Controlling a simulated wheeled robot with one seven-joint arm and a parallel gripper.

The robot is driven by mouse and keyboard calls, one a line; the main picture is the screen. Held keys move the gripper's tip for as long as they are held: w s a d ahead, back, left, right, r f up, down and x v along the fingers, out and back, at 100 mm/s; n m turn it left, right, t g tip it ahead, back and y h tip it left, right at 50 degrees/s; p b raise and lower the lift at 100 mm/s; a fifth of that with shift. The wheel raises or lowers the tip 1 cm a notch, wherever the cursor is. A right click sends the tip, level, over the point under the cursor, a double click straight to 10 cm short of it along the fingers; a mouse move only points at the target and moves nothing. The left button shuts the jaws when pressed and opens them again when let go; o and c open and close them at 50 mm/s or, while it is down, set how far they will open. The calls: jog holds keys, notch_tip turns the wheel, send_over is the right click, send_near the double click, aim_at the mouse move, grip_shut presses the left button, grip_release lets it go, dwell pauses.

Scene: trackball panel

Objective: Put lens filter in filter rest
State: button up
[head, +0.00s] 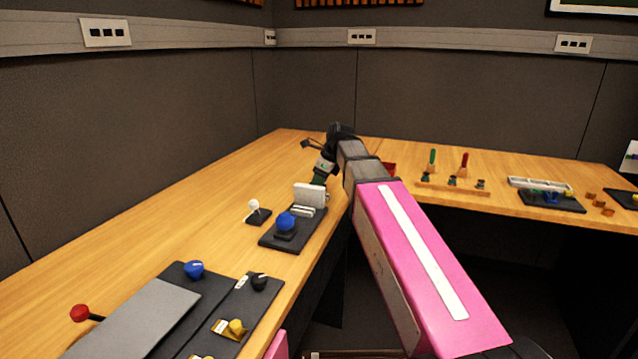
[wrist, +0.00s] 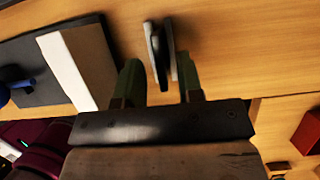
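A thin, grey, disc-like piece, seemingly the lens filter (wrist: 155,55), stands on edge over the wood in the wrist view. My gripper (wrist: 160,75) has its two green fingers apart, one on each side of this piece. I cannot tell whether either finger touches it. In the head view my gripper (head: 318,182) points down behind a white upright plate, which hides the fingertips and the piece. That white plate with low slotted bars, seemingly the filter rest (head: 309,196), stands on the trackball panel; it also shows left of my fingers in the wrist view (wrist: 80,65).
The dark trackball panel (head: 318,230) carries a blue ball (head: 286,221). A small white-knobbed stick (head: 254,208) stands left of it. Larger dark panels with knobs (head: 194,270) lie nearer. A red box (wrist: 309,132) is right of my gripper.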

jog(key=v, duration=1.1)
